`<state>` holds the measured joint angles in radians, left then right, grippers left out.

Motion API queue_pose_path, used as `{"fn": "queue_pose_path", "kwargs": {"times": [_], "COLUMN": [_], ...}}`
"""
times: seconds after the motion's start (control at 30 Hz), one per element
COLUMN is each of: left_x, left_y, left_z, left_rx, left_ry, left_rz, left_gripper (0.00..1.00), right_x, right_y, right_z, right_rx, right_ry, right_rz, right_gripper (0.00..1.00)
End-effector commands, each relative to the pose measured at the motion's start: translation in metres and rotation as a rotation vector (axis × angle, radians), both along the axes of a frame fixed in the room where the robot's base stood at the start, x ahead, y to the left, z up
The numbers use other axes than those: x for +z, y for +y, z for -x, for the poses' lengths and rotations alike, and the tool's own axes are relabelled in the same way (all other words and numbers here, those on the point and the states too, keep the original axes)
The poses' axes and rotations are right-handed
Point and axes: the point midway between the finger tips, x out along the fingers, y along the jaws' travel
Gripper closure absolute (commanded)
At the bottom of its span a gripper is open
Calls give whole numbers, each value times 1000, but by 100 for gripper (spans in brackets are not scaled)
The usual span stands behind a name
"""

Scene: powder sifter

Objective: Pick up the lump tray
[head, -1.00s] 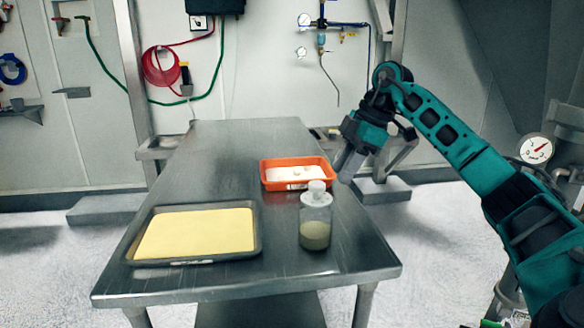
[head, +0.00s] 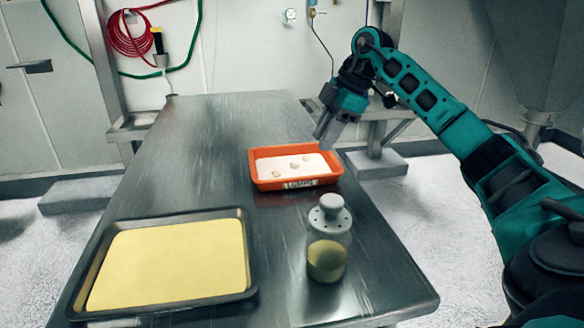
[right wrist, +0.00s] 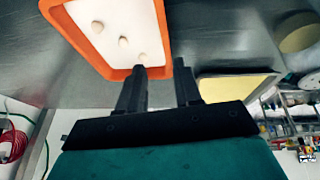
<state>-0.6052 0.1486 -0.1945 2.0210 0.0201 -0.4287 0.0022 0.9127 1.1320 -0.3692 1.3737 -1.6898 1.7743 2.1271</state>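The orange lump tray (head: 262,181) sits on the steel table, with white powder and several pale lumps in it and a label on its front wall. My right gripper (head: 325,132) is just above and beside the tray's back right corner, fingers pointing down. In the right wrist view the two fingers (right wrist: 160,68) are apart, with the orange rim (right wrist: 120,75) by the left finger and its corner showing in the gap. I cannot tell whether a finger touches it. My left gripper is not in view.
A dark tray (head: 252,287) with a yellow sheet of powder lies at the table's front left. A clear shaker jar (head: 327,255) with a grey lid stands in front of the lump tray. The steel table (head: 190,140) is bare behind and left of it.

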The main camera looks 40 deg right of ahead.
Motion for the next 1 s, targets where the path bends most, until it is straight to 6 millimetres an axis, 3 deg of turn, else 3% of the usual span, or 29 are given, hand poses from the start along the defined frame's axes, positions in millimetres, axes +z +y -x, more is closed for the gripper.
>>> {"fn": "queue_pose_path", "kwargs": {"times": [0.03, 0.23, 0.53, 0.8, 1.0], "left_x": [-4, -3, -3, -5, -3], "left_y": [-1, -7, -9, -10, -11], "left_z": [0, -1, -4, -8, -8], "left_rx": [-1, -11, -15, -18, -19], "left_ry": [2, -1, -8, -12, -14], "left_rz": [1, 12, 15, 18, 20], "left_gripper": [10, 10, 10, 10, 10], "right_x": [-14, -44, -62, -98, -101], "right_y": [4, 14, 20, 32, 33], "right_z": [-2, -12, -17, -25, -26], "right_rx": [2, 1, 0, 1, 0], "right_ry": [5, 2, 0, 2, 0], "right_rz": [-1, -1, -1, -2, 0], "right_gripper": [66, 66, 66, 66, 66]}}
